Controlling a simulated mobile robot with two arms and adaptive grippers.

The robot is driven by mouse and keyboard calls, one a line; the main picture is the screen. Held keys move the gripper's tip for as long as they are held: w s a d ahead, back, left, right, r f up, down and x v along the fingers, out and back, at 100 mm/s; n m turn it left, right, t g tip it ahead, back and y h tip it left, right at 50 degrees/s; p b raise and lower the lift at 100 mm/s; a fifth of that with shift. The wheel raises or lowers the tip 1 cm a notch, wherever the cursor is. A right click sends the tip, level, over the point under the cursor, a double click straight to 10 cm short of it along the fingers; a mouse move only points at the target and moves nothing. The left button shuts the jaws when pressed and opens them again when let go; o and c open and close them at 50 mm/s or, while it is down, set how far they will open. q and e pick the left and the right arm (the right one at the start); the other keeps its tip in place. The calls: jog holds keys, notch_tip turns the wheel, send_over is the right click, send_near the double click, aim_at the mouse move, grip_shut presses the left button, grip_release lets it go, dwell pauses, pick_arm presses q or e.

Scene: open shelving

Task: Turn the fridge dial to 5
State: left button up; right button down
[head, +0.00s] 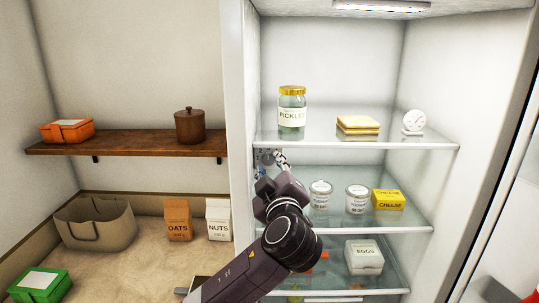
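The fridge dial (266,157) is on a small grey panel on the fridge's left inner wall, just below the top glass shelf. It is small and partly covered by my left gripper, so its number and pointer cannot be read. My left gripper (279,161) reaches up into the fridge, with its fingertips at or right beside the dial. I cannot tell whether they touch it, or whether the fingers are open or shut. My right gripper is not in view.
The top glass shelf holds a pickles jar (291,113), bread slices (358,125) and a round white gauge (413,122). Below are two white tubs (357,199), cheese (388,199) and eggs (364,257). Left of the fridge are oats (178,220) and nuts (218,219).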

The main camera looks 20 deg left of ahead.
pick_arm(q)
jog(key=shift+x, duration=0.85)
